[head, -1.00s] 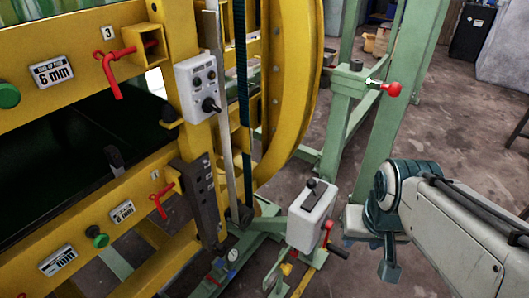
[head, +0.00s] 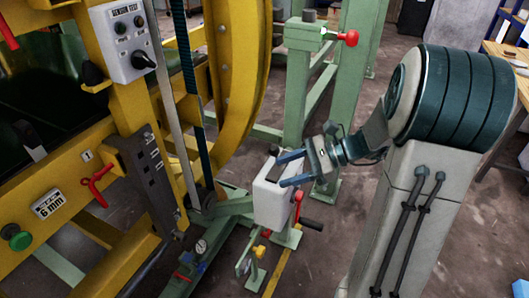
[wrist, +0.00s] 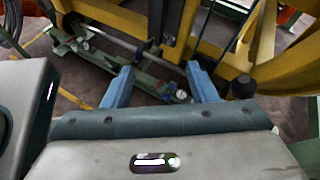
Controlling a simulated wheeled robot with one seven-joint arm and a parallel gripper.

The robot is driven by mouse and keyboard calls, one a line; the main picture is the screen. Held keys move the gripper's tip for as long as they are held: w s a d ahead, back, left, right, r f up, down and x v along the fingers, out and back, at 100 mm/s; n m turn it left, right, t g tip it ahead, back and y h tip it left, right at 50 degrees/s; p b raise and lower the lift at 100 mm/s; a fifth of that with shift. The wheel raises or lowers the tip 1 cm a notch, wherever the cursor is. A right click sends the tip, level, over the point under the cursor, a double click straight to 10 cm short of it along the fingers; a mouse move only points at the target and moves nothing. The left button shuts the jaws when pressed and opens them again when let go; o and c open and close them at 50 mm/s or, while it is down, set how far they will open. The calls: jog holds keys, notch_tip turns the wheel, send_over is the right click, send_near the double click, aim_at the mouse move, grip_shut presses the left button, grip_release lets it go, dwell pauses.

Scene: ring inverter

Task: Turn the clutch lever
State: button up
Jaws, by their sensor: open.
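I cannot tell for certain which control is the clutch lever. A white box (head: 270,197) on a green stand has a black lever on top, partly hidden by my gripper. A red handle (head: 298,207) and a black handle (head: 312,224) are on its right side. My gripper (head: 284,170) is open, with its blue fingers pointing left at the box's upper part. Nothing shows between the fingers. In the wrist view, my open fingers (wrist: 160,72) point toward the machine's base, and a black round knob (wrist: 243,87) lies just right of the right finger.
The yellow ring machine (head: 240,70) fills the left. A grey control box (head: 125,40) with a black knob and a red handle (head: 98,186) are on it. A green post holds a red-knobbed lever (head: 348,38). Floor is open behind my arm.

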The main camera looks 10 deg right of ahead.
jog(key=w+d+f+m+t+y+b, duration=0.35)
jog(key=w+d+m+t, duration=0.3)
jog(key=d, duration=0.25)
jog(key=x, duration=1.3)
jog(key=shift+w+f+h, duration=0.25)
jog(key=shift+f+h, duration=0.1)
jog(key=shift+f, duration=0.05)
grip_shut()
